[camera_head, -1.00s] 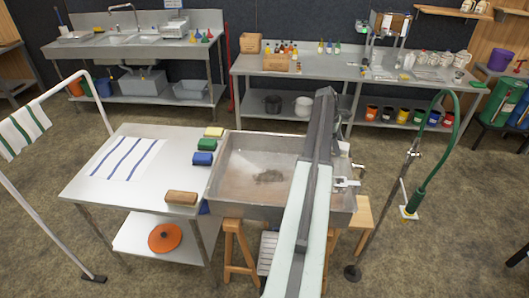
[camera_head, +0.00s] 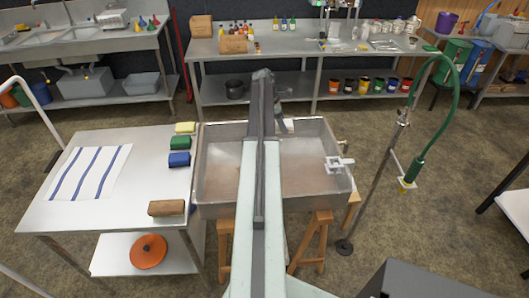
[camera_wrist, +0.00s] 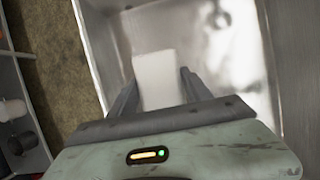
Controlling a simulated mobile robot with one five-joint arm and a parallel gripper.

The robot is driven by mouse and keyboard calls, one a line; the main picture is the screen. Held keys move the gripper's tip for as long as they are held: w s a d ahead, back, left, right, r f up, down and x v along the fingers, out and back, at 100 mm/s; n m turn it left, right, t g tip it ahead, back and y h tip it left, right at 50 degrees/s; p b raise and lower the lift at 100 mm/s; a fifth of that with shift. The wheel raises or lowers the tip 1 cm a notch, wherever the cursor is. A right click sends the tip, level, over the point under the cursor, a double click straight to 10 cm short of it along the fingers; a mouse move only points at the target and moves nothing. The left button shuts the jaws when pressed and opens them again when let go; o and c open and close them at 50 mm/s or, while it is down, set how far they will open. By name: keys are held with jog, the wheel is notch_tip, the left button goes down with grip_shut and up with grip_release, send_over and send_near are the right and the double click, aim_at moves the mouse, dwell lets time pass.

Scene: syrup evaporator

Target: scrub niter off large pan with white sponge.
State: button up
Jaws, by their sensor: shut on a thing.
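The large pan (camera_head: 312,182) is a wide rectangular metal pan on a wooden stand, in the middle of the head view. My arm reaches across it, and my gripper (camera_wrist: 158,82) is at its far side. In the wrist view my gripper is shut on the white sponge (camera_wrist: 158,68), a pale block between the two fingers. The pan's wall (camera_wrist: 96,50) and bright inside lie beyond the sponge. I cannot tell whether the sponge touches the pan. No dark niter patch shows now; my arm hides the middle of the pan's floor.
A metal side table left of the pan bears a striped cloth (camera_head: 88,172), yellow (camera_head: 185,128), green (camera_head: 180,143) and blue (camera_head: 179,159) sponges and a brown block (camera_head: 166,208). A green hose (camera_head: 420,165) on a stand is at the right. A long bench (camera_head: 300,48) stands behind.

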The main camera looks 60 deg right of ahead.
jog(key=w+a+f+n+t+h+b, duration=0.1)
jog(key=w+a+f+n+b, duration=0.3)
jog(key=a+f+n+b, duration=0.2)
notch_tip(320, 180, down, 3)
jog(key=shift+a+r+n+t+h+b, duration=0.1)
jog(key=shift+a+n+t+h+b, duration=0.25)
jog(key=shift+a, duration=0.7)
